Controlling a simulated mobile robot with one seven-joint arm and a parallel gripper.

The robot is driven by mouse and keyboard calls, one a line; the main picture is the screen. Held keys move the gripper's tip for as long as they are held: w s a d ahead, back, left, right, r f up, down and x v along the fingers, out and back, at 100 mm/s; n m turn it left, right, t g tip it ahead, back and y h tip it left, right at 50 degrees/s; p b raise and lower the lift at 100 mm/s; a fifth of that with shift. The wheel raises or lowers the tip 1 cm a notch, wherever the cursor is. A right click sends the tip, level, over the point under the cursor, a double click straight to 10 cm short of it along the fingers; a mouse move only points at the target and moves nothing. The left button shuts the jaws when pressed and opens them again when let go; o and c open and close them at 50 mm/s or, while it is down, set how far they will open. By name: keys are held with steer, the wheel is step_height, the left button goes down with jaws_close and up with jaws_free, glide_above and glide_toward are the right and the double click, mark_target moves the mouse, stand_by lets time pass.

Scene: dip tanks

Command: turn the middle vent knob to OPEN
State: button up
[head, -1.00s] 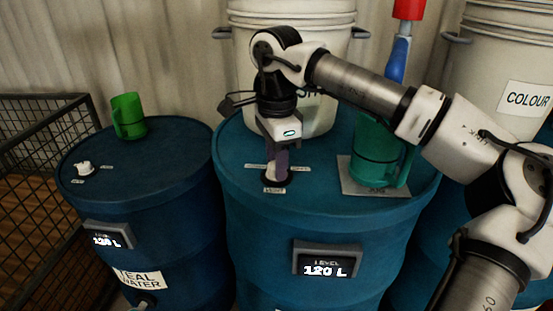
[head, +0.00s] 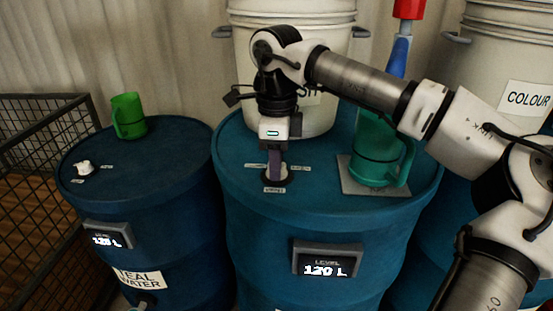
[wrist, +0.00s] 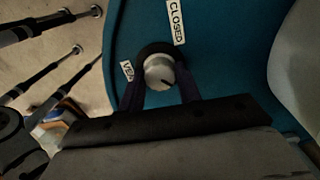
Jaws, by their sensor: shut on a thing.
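The middle vent knob (wrist: 158,72) is a round grey-white knob with a dark pointer line, on a black collar on top of the middle blue drum (head: 235,160). My gripper (wrist: 160,88) is shut on it, with one dark finger on each side. In the head view my gripper (head: 277,173) points straight down at the knob and its fingers largely hide it. In the wrist view the pointer line slants to the lower right, away from the CLOSED label (wrist: 176,22). A VENT label (wrist: 127,70) lies to the knob's left. I cannot read an OPEN label.
A teal jug (head: 378,150) stands on a grey plate (head: 350,184) right of my gripper. A white bucket (head: 320,118) stands behind. The left drum (head: 185,155) carries a green mug (head: 128,115) and a white knob (head: 84,167). A mesh cage (head: 40,150) stands at far left.

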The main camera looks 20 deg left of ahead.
steer(key=o, duration=1)
steer(key=shift+r, duration=0.1)
step_height(320, 180, up, 14)
steer(key=shift+f, duration=0.2)
